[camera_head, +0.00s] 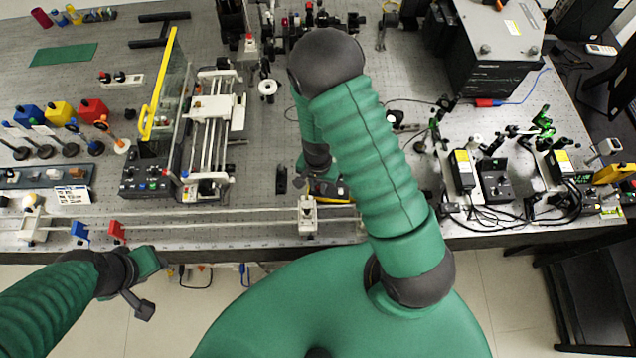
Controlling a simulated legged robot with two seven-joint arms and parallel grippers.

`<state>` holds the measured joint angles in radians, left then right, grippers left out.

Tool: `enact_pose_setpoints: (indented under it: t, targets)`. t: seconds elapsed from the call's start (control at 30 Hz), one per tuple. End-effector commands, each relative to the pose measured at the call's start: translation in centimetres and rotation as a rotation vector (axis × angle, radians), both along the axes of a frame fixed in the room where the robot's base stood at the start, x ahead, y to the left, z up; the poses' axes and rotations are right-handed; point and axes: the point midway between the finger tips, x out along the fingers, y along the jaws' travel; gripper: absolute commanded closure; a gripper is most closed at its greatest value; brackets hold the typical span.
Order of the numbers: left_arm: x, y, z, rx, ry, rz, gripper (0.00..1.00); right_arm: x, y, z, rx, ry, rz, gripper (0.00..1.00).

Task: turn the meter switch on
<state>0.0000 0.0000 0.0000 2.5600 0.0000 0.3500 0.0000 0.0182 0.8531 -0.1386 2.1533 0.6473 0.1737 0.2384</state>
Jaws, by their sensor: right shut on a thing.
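A yellow and black meter (341,191) lies on the bench behind the front rail, just left of my right forearm. My right arm rises from the front and bends down, so the right gripper (318,176) is at the meter from above. It is shut on a part of the meter. The fingertips and the switch are too small and covered to make out. My left gripper (146,285) hangs in front of the bench's front edge at the lower left, away from the meter.
A long rail (240,222) with white carriers runs along the front edge. A small black post (281,180) stands close left of the meter. A glass panel with a yellow frame (156,90) stands farther left. Black devices with cables (494,180) crowd the right.

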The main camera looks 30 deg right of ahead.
Motion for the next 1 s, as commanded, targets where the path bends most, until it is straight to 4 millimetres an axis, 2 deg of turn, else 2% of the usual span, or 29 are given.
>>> enact_pose_setpoints:
  t: [0.37,0.4,0.57,0.87,1.0]
  targets:
    - [0.0,0.0,0.0,0.0,0.0,0.0,0.64,0.1,0.0,0.0,0.0,-0.001,0.0,1.0]
    - [0.0,0.0,0.0,0.0,0.0,0.0,0.64,0.1,0.0,0.0,0.0,-0.001,0.0,0.82]
    - [0.0,0.0,0.0,0.0,0.0,0.0,0.64,0.0,0.0,0.0,-0.001,-0.001,0.0,0.61]
    - [0.0,0.0,0.0,0.0,0.0,0.0,0.64,0.1,0.0,0.1,-0.001,-0.001,0.0,0.61]
    - [0.0,0.0,0.0,0.0,0.0,0.0,0.64,0.2,0.0,1.7,-0.002,-0.004,0.003,0.61]
